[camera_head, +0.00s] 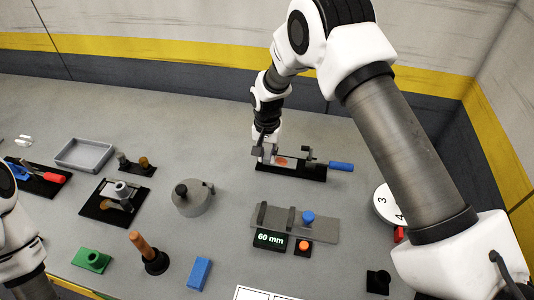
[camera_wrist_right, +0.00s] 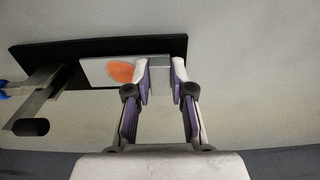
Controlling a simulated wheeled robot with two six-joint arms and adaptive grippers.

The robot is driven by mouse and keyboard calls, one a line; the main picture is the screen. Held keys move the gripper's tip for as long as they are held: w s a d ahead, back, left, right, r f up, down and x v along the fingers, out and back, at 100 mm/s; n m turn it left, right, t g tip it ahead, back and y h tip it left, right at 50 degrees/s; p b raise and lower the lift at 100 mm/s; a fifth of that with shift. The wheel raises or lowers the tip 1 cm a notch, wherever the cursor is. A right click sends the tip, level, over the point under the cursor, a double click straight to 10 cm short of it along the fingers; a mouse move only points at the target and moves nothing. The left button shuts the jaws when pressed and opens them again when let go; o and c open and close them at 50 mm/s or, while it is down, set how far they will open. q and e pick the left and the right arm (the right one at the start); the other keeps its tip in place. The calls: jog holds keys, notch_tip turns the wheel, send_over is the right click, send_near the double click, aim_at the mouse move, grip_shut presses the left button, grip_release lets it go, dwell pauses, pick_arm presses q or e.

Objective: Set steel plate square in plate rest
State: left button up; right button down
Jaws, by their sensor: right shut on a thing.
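The steel plate is a light rectangle with an orange oval mark; it shows in the head view (camera_head: 289,161) and the right wrist view (camera_wrist_right: 98,72). It lies over the black base of what looks like the plate rest (camera_head: 312,172), also in the wrist view (camera_wrist_right: 40,54). My right gripper (camera_head: 266,156) is at the left end of this base in the head view. Its fingers (camera_wrist_right: 161,72) are shut on the plate's end. The plate's sides look roughly parallel to the base; I cannot tell whether it is fully seated. My left gripper is out of view.
A clamp with a blue handle (camera_head: 341,166) stands at the base's other end. A grey fixture (camera_head: 325,230) with a "60 mm" display (camera_head: 270,240) is nearer. A grey pot (camera_head: 194,202), a tray (camera_head: 84,154) and a white dial (camera_head: 386,205) stand around. The bench behind is clear.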

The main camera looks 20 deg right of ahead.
jog(key=shift+f, duration=0.15)
jog(key=c, duration=0.9)
grip_release()
jog(key=shift+s, duration=0.1)
notch_tip(320, 180, up, 12)
jog(key=shift+f, duration=0.1)
